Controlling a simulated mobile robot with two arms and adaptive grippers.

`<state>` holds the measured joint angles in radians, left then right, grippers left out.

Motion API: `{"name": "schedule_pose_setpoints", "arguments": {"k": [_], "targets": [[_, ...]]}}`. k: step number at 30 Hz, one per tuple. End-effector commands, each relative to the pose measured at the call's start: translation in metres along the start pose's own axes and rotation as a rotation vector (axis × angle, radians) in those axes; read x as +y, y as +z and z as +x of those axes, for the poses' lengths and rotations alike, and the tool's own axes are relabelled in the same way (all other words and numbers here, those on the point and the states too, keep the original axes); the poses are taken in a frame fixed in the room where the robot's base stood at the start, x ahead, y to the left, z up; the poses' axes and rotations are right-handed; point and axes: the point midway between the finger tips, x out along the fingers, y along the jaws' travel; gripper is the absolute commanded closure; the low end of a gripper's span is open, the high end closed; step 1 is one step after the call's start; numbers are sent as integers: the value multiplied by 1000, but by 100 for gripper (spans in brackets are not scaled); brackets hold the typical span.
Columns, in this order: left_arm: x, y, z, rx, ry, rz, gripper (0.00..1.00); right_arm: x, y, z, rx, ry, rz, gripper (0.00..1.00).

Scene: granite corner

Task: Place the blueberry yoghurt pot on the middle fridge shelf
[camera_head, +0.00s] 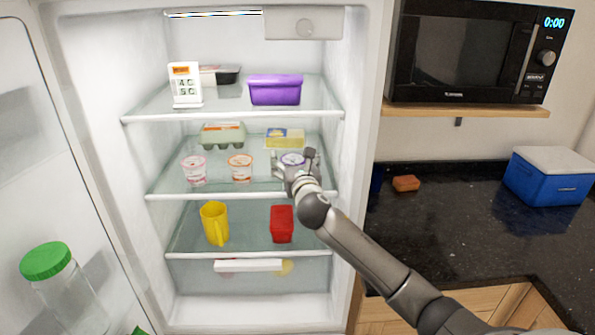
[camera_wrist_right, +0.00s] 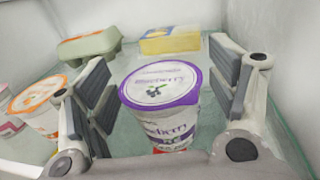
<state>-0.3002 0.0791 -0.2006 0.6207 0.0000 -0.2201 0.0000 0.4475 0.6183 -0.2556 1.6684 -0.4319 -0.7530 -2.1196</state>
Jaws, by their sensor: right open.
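The blueberry yoghurt pot (camera_wrist_right: 162,105), white with a purple-rimmed lid, stands upright on the middle fridge shelf (camera_head: 220,190). In the head view its lid (camera_head: 292,159) shows behind my right gripper (camera_head: 295,165). In the right wrist view my right gripper (camera_wrist_right: 165,95) is open, with one finger on each side of the pot. A gap shows on the pot's right side; the left finger is close to it. The pot's lower part is partly hidden by the gripper. My left gripper is not in view.
A pink-lidded pot (camera_head: 194,169) and an orange-lidded pot (camera_head: 240,168) stand left of it. An egg carton (camera_head: 222,135) and a yellow packet (camera_head: 285,138) are behind. The fridge's right wall is close to my gripper. The open door (camera_head: 60,180) is at left.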

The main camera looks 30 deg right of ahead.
Motion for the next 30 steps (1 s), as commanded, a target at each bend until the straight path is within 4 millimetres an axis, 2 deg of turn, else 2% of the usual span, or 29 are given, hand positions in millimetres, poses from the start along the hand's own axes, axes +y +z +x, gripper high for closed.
{"name": "schedule_pose_setpoints", "arguments": {"k": [21,30], "targets": [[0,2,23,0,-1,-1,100,0,-3,-101,2,2,-2,21],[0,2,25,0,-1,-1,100,0,-2,-117,2,1,-1,21]]}}
